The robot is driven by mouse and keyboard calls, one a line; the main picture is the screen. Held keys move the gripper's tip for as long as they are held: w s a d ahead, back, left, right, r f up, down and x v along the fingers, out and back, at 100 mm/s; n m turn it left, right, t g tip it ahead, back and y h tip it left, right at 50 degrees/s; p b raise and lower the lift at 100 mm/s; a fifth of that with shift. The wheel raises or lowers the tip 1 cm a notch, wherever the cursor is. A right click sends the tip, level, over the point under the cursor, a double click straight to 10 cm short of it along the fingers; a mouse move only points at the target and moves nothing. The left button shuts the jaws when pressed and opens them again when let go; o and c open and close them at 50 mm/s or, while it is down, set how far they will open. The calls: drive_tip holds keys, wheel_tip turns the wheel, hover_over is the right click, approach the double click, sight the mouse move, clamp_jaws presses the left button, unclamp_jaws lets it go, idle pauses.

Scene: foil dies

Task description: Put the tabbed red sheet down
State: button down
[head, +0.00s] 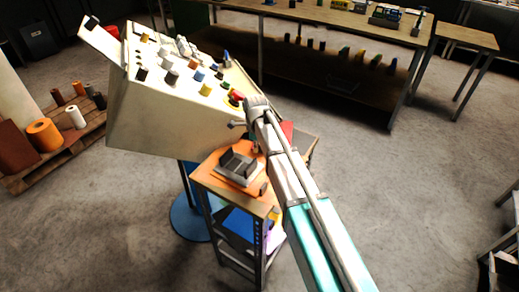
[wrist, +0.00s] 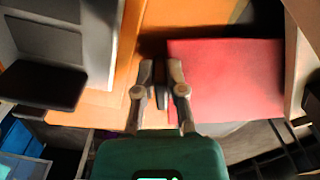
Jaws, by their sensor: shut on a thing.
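The tabbed red sheet (wrist: 226,80) lies flat and square to the right of my fingers in the wrist view. In the head view only a red corner (head: 287,131) of it shows beside my arm. My gripper (wrist: 161,70) has its two fingers close together at the sheet's left edge, shut on its small dark tab (wrist: 162,98). The sheet is over the small table's orange top (wrist: 185,14). I cannot tell whether it touches the top. In the head view my arm hides most of the gripper and sheet.
A grey open holder (head: 238,165) stands on the table, left of my gripper. A large cream console (head: 175,115) with coloured knobs rises just behind. A pallet (head: 55,150) with rolls is at left. A long workbench (head: 330,20) stands at the back.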

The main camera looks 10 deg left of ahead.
drive_tip(key=shift+s+f, duration=0.15)
drive_tip(key=shift+f, duration=0.35)
drive_tip(key=shift+f+b, duration=0.1)
drive_tip(key=shift+b, duration=0.2)
drive_tip(key=c, duration=0.7)
unclamp_jaws()
drive_tip(key=shift+r, duration=0.2)
wheel_tip(320, 180, up, 12)
drive_tip(key=p, duration=1.2)
drive_tip(key=shift+s, duration=0.1)
